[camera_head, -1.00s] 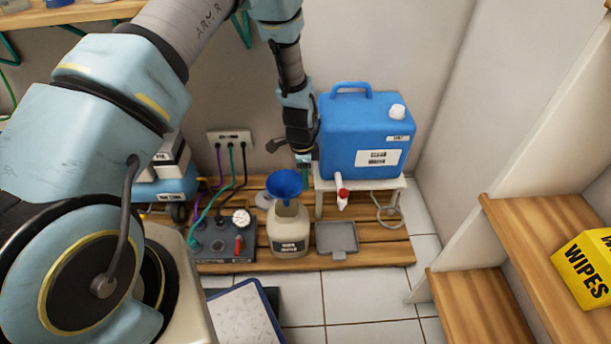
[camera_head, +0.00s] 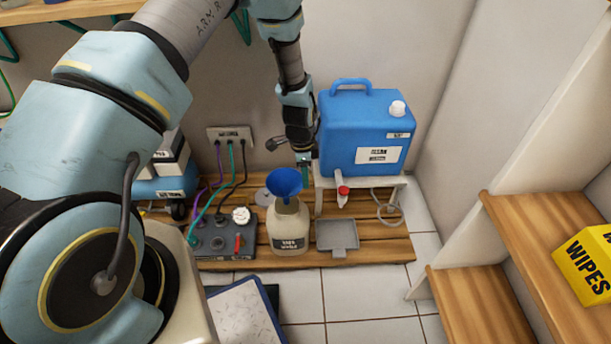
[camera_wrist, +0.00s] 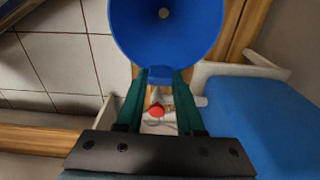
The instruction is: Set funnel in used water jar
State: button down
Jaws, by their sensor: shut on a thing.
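The blue funnel (camera_head: 284,182) is upright, with its cone just above the neck of the cream used water jar (camera_head: 289,230). Its spout end is not clearly visible, so I cannot tell how deep it reaches into the mouth. The jar stands upright on the wooden slat platform. My gripper (camera_head: 303,162) is behind the funnel in the head view. In the wrist view my gripper (camera_wrist: 160,84) has both green fingers closed on a tab at the rim of the funnel (camera_wrist: 165,35). The jar is hidden there by the funnel.
A blue water canister (camera_head: 362,135) on a white stand (camera_head: 327,186), with a red-capped tap (camera_head: 343,191), is close right of my gripper. A grey tray (camera_head: 337,236) lies right of the jar. A control box (camera_head: 222,242) with a gauge and cables is left of it.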

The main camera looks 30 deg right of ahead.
aim_at(287, 190)
jog(key=shift+f, duration=0.15)
notch_tip(287, 190, down, 7)
jog(key=b, duration=0.4)
jog(key=shift+b, duration=0.3)
dwell(0.7)
jog(key=shift+f+b, duration=0.45)
jog(key=shift+f, duration=0.2)
dwell(0.6)
jog(key=shift+c, duration=2.3)
grip_release()
